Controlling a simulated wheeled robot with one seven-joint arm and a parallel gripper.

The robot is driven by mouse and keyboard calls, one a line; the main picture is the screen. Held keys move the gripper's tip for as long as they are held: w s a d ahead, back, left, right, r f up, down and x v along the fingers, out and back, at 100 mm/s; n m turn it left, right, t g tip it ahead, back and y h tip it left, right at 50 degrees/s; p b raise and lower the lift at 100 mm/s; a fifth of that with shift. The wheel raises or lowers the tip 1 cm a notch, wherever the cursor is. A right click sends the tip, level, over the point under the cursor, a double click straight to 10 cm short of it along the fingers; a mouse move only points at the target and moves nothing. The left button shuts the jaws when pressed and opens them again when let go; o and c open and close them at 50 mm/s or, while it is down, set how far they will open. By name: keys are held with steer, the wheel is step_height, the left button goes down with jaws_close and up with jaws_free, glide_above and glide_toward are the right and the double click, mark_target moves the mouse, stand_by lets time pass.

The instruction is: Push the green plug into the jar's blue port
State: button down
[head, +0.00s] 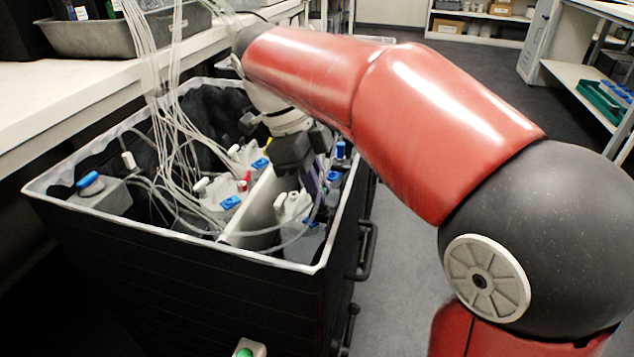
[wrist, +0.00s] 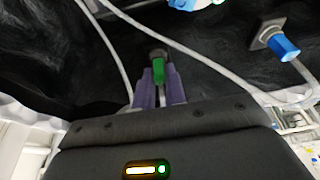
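My gripper (wrist: 159,82), with purple fingers, is shut on the green plug (wrist: 158,70) in the wrist view. A dark grey round end shows just beyond the plug. In the head view my gripper (head: 314,184) points down into the black bin, and the plug cannot be made out there. White jars with blue ports stand in the bin: one jar (head: 292,207) is just below the fingers, and others stand to the left. A blue fitting on a grey square base (wrist: 283,45) is at upper right in the wrist view, apart from the plug. Which port belongs to the task's jar is unclear.
The black bin (head: 190,290) has a pale rim around the jars. Several clear tubes (head: 168,120) hang into it, and some run close past my fingers. A pale divider (head: 262,205) crosses the bin. A white bench (head: 50,85) borders it at left.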

steer(key=shift+r, duration=0.25)
stand_by(0.3)
steer(key=shift+r+p, duration=0.85)
steer(key=shift+p, duration=0.15)
steer(key=shift+w+a+f+n+t, duration=0.15)
steer(key=shift+w+f+n, duration=0.55)
steer(key=shift+f, duration=0.75)
steer(key=shift+w+a+f+n+t, duration=0.1)
steer(key=shift+w+a+f+n, duration=0.15)
steer(key=shift+w+f, duration=1)
steer(key=shift+w+a+f+n+t, duration=0.15)
steer(key=shift+w+f+n, duration=0.45)
steer(key=shift+f, duration=1)
steer(key=shift+f+b, duration=0.8)
steer(key=shift+f, duration=0.15)
